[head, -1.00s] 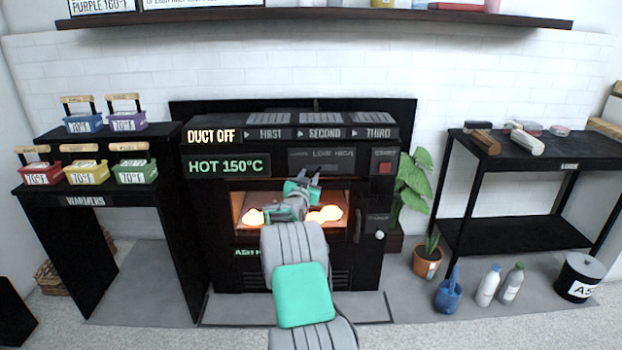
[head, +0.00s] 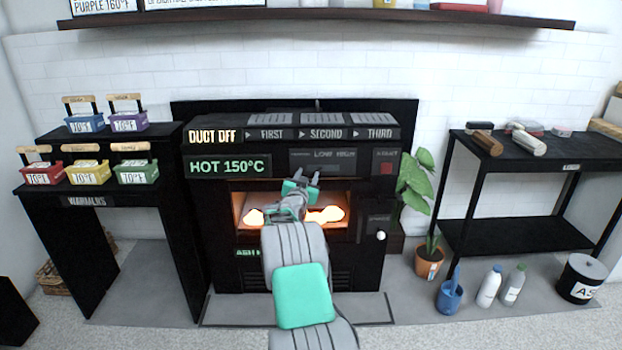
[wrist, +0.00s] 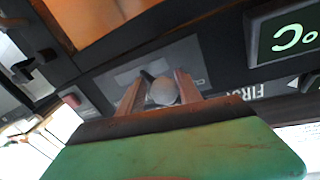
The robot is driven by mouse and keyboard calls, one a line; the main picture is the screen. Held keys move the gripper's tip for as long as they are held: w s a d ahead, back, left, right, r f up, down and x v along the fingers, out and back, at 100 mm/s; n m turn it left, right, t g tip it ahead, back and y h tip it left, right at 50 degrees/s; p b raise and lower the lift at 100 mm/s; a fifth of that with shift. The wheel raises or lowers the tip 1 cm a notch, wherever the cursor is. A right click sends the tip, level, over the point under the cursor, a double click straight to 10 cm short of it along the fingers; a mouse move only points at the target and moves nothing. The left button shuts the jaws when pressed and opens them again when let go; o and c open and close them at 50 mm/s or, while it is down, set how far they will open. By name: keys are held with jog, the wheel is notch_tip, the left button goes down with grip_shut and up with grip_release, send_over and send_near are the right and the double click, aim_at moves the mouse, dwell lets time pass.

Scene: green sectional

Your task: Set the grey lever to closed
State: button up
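The black heater (head: 200,230) stands in the middle of the head view with a lit, glowing opening. A grey panel (head: 335,155) marked low and high sits above the opening. In the wrist view a round grey knob (wrist: 163,91) with a short dark stem sits in front of a grey plate (wrist: 190,58); it looks like the grey lever. My gripper (head: 308,175) is just below the panel in the head view. Its two brown fingers (wrist: 159,90) stand apart on either side of the knob in the wrist view. Whether either finger touches it I cannot tell.
A red button (head: 386,168) is right of the panel, and a white knob (head: 381,236) is lower right. Warmers with coloured boxes stand on a black table (head: 60,190) at left. A black shelf (head: 500,240) and plant (head: 414,180) are at right.

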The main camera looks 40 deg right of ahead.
jog(key=shift+o, duration=0.6)
jog(key=shift+w+a+r, duration=0.2)
jog(key=shift+w, duration=0.05)
jog(key=shift+o, duration=0.7)
jog(key=shift+s, duration=0.1)
jog(key=shift+s+d+f, duration=0.25)
jog(key=p+v, duration=0.1)
jog(key=v, duration=0.6)
jog(key=shift+s+a+p, duration=0.15)
jog(key=shift+a+p, duration=0.15)
jog(key=shift+a, duration=0.1)
